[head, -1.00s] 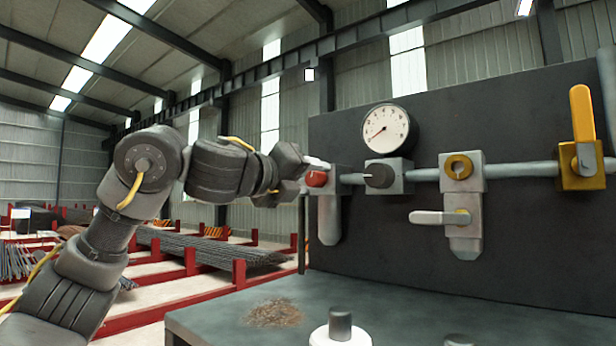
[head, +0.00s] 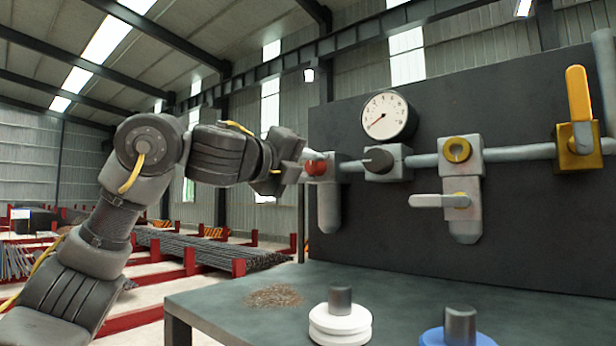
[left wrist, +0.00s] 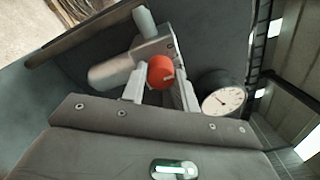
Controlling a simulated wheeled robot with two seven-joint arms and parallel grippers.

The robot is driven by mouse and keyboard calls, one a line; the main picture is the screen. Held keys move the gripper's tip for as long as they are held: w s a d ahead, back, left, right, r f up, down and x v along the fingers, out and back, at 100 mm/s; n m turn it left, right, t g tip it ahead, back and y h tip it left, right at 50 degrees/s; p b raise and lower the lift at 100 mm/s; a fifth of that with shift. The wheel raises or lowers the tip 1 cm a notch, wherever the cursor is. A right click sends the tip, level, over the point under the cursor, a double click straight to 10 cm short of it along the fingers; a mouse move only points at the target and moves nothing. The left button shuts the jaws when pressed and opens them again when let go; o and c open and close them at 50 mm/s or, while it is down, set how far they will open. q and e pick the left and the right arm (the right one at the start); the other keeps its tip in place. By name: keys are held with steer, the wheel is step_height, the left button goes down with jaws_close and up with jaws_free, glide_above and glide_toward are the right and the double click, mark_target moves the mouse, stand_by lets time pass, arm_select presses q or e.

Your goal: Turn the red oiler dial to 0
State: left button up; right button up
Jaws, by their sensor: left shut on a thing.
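The red oiler dial (head: 316,168) sits on the front of a grey block at the left end of the pipe on the dark panel. It also shows in the left wrist view (left wrist: 161,72), with a pale mark on its face. My left gripper (head: 310,166) is at the dial, with one finger on each side of it, shut on it. It comes in from the left, and its fingers (left wrist: 160,88) show in the left wrist view. The number the dial points to cannot be read. My right gripper is not in view.
A gauge (head: 389,116) stands above a black knob (head: 378,160) right of the dial. Farther right are a yellow-ringed valve (head: 458,150) and a yellow lever (head: 579,95). Below, a bench (head: 230,297) carries a white spool (head: 340,322) and a blue one (head: 457,337).

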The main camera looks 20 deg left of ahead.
arm_select(q)
steer(key=n+b, duration=0.1)
steer(key=n, duration=0.1)
steer(key=n+b, duration=0.3)
steer(key=shift+f+n, duration=0.25)
steer(key=shift+n, duration=0.15)
steer(key=shift+r+n+t+b, duration=0.1)
steer(key=shift+n+t+b, duration=0.2)
steer(key=shift+n+b, duration=0.85)
steer(key=shift+n, duration=0.55)
steer(key=shift+r, duration=0.1)
steer(key=o, duration=1)
steer(key=shift+c, duration=0.2)
steer(key=shift+s+b, duration=0.1)
steer(key=shift+b, duration=0.2)
